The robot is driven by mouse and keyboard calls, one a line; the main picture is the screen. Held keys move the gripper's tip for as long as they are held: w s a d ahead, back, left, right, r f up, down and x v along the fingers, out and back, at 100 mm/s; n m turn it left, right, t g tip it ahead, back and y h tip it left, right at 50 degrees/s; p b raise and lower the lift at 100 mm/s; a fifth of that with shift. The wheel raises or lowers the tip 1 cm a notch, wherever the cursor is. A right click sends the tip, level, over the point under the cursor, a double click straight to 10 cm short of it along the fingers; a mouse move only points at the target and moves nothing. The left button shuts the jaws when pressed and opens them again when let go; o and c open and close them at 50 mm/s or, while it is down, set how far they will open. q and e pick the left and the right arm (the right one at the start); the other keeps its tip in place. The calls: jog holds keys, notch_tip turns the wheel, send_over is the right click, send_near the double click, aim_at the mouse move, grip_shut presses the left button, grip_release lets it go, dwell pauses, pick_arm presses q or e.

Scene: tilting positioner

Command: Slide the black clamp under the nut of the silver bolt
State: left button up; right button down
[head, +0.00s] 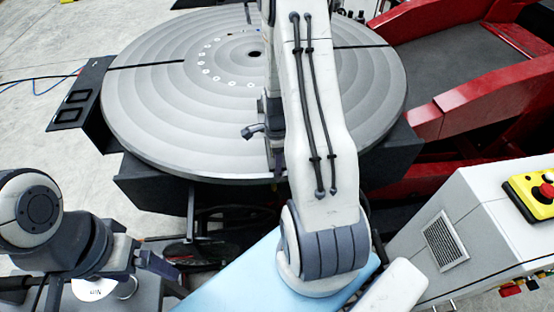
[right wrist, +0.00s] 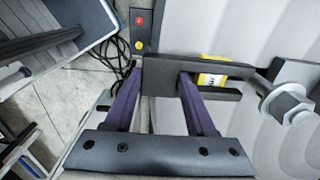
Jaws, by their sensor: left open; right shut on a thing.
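The black clamp (right wrist: 160,78) is a dark forked plate held between the purple fingers of my right gripper (right wrist: 160,88) in the right wrist view. Its two prongs point right, with an open slot between them. The silver bolt (right wrist: 285,105) with its hex nut stands to the right, just beyond the prong ends; whether the upper prong touches it I cannot tell. In the head view the bolt (head: 250,131) shows at the near part of the round table, and my right arm hides most of the clamp and gripper. My left gripper (head: 165,268) is at the lower left, open, far from the bolt.
The grey round positioner table (head: 150,75) with ring grooves fills the top middle. A yellow label (right wrist: 212,72) shows beside the clamp's slot. Red machine frames (head: 480,95) stand at the right, and a white control box (head: 460,230) with a red button is at the lower right.

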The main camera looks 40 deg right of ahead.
jog(key=shift+w, duration=0.1)
dwell(0.3)
jog(key=shift+w+d, duration=0.4)
jog(key=shift+w, duration=0.15)
jog(key=shift+w, duration=0.1)
dwell(0.4)
jog(key=shift+w+d, duration=0.4)
jog(key=shift+w, duration=0.15)
jog(key=shift+w, duration=0.1)
dwell(0.3)
jog(key=shift+w+d, duration=0.4)
jog(key=shift+w, duration=0.15)
dwell(0.5)
jog(key=shift+w+d, duration=0.4)
jog(key=shift+w, duration=0.25)
jog(key=shift+w, duration=0.15)
